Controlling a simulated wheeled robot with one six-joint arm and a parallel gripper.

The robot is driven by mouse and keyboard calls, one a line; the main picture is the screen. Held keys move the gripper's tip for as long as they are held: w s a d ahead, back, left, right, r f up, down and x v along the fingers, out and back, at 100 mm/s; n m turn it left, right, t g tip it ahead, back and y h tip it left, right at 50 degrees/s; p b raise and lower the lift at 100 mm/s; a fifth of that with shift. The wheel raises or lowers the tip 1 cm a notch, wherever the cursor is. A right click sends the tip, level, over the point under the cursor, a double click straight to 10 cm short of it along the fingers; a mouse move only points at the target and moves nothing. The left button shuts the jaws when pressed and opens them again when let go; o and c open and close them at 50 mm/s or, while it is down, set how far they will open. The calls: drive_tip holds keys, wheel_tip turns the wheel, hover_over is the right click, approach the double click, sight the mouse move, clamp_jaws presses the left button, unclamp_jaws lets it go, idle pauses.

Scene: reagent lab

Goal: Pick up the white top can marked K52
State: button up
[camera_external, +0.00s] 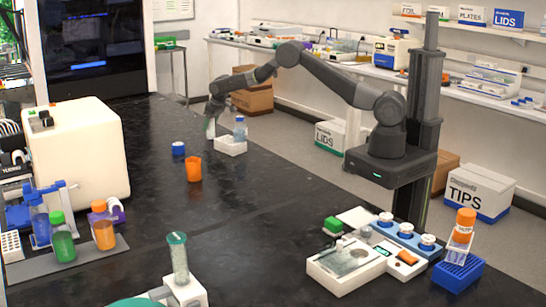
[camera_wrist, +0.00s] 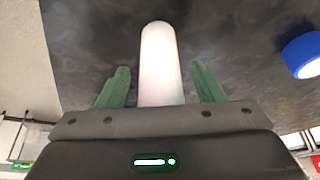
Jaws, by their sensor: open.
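A white, rounded-ended cylinder (camera_wrist: 161,62) stands out between the two green fingers in the wrist view. I read no K52 mark on it and cannot tell whether it is the named can. My gripper (camera_wrist: 161,90) is open, with a finger on each side of the cylinder and a visible gap on both sides. In the external view my gripper (camera_external: 210,122) is low over the far part of the black bench, just left of a white tray (camera_external: 231,148). A small whitish shape shows at the fingers there, too small to make out.
A clear bottle with a blue cap (camera_external: 240,130) stands at the white tray. A blue-topped jar (camera_external: 178,149) and an orange beaker (camera_external: 193,170) stand nearer on the black bench (camera_external: 230,200). A blue lid (camera_wrist: 303,55) shows at right in the wrist view. The bench middle is clear.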

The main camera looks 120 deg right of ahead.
drive_tip(key=c, duration=1.1)
drive_tip(key=shift+c, duration=0.2)
drive_tip(key=shift+r, duration=0.1)
